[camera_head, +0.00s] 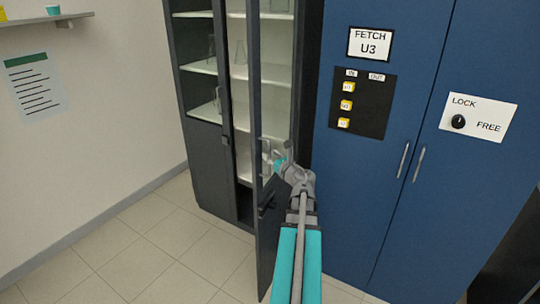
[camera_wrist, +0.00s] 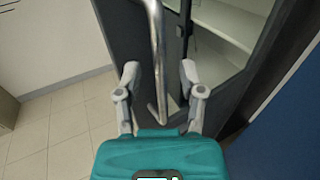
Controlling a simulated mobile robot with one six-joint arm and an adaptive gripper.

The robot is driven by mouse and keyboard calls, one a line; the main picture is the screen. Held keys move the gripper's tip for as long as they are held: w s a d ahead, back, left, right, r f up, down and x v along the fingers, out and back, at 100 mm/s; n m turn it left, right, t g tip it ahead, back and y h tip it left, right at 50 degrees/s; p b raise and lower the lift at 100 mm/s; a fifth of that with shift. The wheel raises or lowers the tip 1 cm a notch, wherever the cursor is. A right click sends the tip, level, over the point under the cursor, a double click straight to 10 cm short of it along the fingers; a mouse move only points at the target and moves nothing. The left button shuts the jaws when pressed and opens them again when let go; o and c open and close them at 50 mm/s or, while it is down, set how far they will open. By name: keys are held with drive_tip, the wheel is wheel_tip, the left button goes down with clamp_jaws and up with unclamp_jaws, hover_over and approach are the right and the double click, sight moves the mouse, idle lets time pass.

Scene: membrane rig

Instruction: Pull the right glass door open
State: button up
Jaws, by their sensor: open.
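The dark-framed cabinet (camera_head: 205,160) has two tall glass doors. The right glass door (camera_head: 258,240) stands ajar, swung out toward me and seen nearly edge-on in the head view. The left door (camera_head: 203,150) looks closed, with a grey handle (camera_head: 222,112). My gripper (camera_head: 282,172) is beside the right door at its lower half, partly overlapping it in view. In the wrist view my gripper (camera_wrist: 160,68) is open, with a long grey handle bar (camera_wrist: 157,45) between its two fingers. Whether the fingers touch the bar cannot be told.
White shelves inside the cabinet hold several glass items. A blue cabinet (camera_head: 385,220) with two bar handles stands close at the right, beside my arm. A white wall with a small shelf (camera_head: 45,20) is at the left. The tiled floor (camera_head: 150,240) in front is clear.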

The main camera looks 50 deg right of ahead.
drive_tip(key=v, duration=0.6)
drive_tip(key=shift+d, duration=0.1)
idle(0.6)
